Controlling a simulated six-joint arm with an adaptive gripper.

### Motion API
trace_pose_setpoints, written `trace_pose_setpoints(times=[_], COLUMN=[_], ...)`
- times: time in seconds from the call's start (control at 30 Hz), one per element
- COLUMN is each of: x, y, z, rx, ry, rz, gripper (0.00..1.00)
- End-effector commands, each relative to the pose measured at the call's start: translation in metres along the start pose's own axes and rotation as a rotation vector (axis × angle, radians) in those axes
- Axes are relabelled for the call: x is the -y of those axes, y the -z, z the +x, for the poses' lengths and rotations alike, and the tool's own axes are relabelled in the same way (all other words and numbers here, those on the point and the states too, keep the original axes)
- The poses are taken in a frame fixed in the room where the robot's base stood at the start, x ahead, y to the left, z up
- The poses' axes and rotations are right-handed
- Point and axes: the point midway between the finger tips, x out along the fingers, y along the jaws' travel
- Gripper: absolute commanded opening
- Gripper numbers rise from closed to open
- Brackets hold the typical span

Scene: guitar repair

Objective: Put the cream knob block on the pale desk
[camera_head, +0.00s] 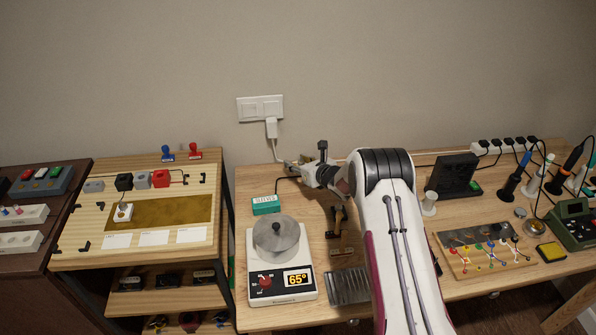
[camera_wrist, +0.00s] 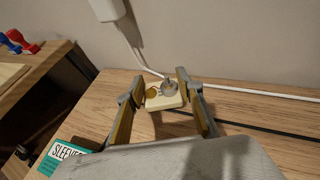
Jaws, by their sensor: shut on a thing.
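The cream knob block (camera_wrist: 166,101) shows in the wrist view between my fingertips, with a grey knob and a round gold-brown patch on its top. My gripper (camera_wrist: 160,93) is shut on it. In the head view my gripper (camera_head: 292,167) is low at the back of the pale wooden desk (camera_head: 245,186), near the wall. The block cannot be made out there. It is over the desk's back part, and I cannot tell whether it touches the top.
A teal SLEEVES box (camera_head: 266,205) and a hot plate (camera_head: 281,277) with a metal pot (camera_head: 276,238) stand in front of my gripper. A white plug (camera_head: 272,129) and its cable are behind. A wooden station (camera_head: 200,240) stands left across a gap.

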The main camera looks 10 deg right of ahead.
Motion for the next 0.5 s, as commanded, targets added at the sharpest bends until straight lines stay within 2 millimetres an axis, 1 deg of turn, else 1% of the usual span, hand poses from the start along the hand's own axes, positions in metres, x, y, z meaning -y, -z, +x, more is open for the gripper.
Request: trace_pose_setpoints(times=[0.27,0.5], x=[0.0,0.0], y=[0.002,0.02], z=[0.001,0.008], rx=[0.0,-0.002], ry=[0.0,0.0], rz=[0.0,0.001], gripper=[0.12,0.12])
